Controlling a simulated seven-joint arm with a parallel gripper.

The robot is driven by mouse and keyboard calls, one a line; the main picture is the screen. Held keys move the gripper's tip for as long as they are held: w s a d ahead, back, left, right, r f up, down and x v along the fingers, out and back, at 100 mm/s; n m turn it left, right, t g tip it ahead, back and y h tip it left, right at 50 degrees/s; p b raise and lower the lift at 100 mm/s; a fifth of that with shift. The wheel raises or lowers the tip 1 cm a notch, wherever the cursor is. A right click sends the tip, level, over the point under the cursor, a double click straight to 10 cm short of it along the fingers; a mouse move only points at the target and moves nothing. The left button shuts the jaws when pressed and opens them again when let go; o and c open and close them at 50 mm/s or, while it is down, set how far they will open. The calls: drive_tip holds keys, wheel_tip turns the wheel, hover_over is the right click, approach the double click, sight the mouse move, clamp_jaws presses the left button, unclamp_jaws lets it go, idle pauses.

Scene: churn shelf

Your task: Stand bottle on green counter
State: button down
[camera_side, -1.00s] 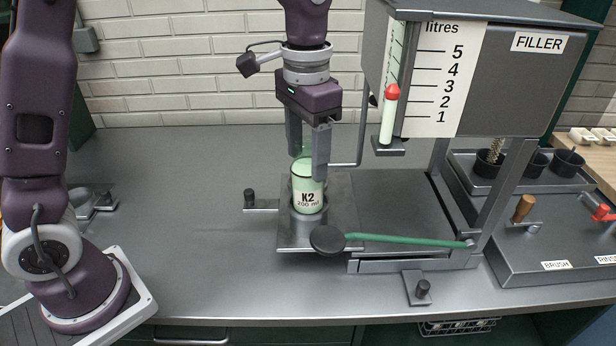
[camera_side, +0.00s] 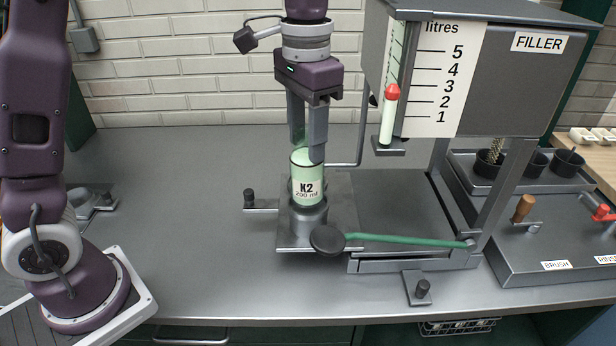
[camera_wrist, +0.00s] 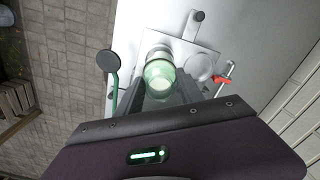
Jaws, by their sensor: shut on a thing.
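The bottle (camera_side: 307,178) is clear with pale green contents and a label reading K2, 200 ml. It is upright, just above a round metal seat (camera_side: 309,217) on the filler's plate. My gripper (camera_side: 308,150) points down and is shut on the bottle's upper part. In the wrist view the bottle (camera_wrist: 158,78) sits between the two fingers. Its neck is partly hidden by the fingers in the side view. No green counter surface can be made out; the counter (camera_side: 190,240) around the filler looks grey.
The filler (camera_side: 500,80) stands right of my gripper, with its red-capped level gauge (camera_side: 389,115) close by. A green lever with a black round pad (camera_side: 327,239) lies in front of the seat. A small black-knobbed bracket (camera_side: 250,200) is at left.

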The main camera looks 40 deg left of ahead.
wheel_tip(320, 180, up, 5)
drive_tip(key=shift+r, duration=0.15)
drive_tip(key=s+a, duration=0.3)
drive_tip(key=s, duration=0.5)
drive_tip(key=s+a, duration=0.4)
drive_tip(key=s, duration=0.4)
wheel_tip(320, 180, down, 16)
drive_tip(key=shift+d+n, duration=0.15)
drive_tip(key=shift+n, duration=0.15)
drive_tip(key=shift+w+f, duration=0.1)
drive_tip(key=shift+f, duration=0.6)
